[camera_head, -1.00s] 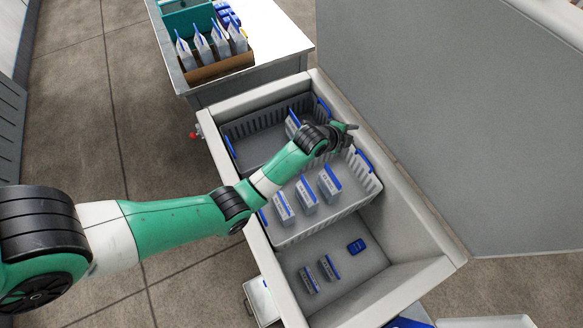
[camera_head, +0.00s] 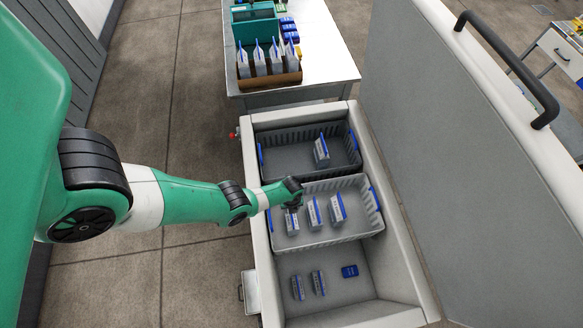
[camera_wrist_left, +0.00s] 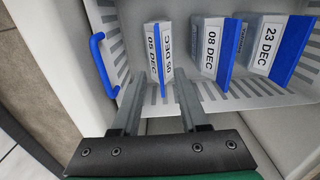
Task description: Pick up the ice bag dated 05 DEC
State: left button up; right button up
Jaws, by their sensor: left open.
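The ice bag dated 05 DEC (camera_wrist_left: 152,52) stands upright in the light grey basket, with a blue top strip and a date label. It is the leftmost of three bags in that basket, and in the head view (camera_head: 291,223) it is partly under my gripper. My left gripper (camera_wrist_left: 157,92) is open, its two fingers pointing at this bag, one on each side of its near end. Whether they touch it cannot be told. In the head view my left gripper (camera_head: 293,200) is over the basket's left part. My right gripper is not in view.
Beside it stand the 08 DEC bag (camera_wrist_left: 212,45) and the 23 DEC bag (camera_wrist_left: 268,45). The light grey basket (camera_head: 357,237) has blue handles. A dark basket (camera_head: 285,157) behind holds one bag. Two bags and a blue item (camera_head: 349,271) lie on the freezer floor. The raised lid (camera_head: 460,170) is at right.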

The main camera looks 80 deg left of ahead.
pick_arm(q)
notch_tip(320, 180, down, 7)
jog(key=b, duration=0.6)
jog(key=shift+d+f, duration=0.15)
jog(key=shift+r, duration=0.2)
jog(key=shift+c, duration=0.3)
grip_shut()
jog(key=shift+f, duration=0.1)
dwell(0.4)
